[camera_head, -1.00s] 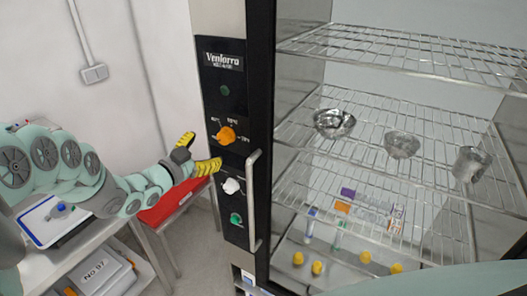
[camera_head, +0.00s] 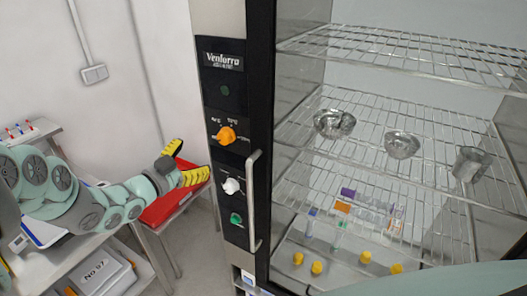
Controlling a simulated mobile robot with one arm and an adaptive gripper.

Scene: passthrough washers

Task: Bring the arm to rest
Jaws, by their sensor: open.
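My gripper (camera_head: 185,162) has yellow, ribbed fingers spread apart. It is open and empty. It hangs in the air in front of the white wall, to the left of the cabinet's control panel (camera_head: 224,140). Its lower finger points right towards the panel, with a small gap showing between them in the picture. The upper finger points up and right. My pale green arm reaches in from the left edge, above a steel table. A red tray (camera_head: 165,208) lies behind and below the gripper and is partly hidden by it.
The Ventorra cabinet has wire shelves (camera_head: 400,60) holding metal bowls (camera_head: 333,123) and a beaker (camera_head: 471,163). Tubes (camera_head: 311,222) and yellow caps (camera_head: 365,257) are at its bottom. A vertical handle (camera_head: 253,200) sticks out.

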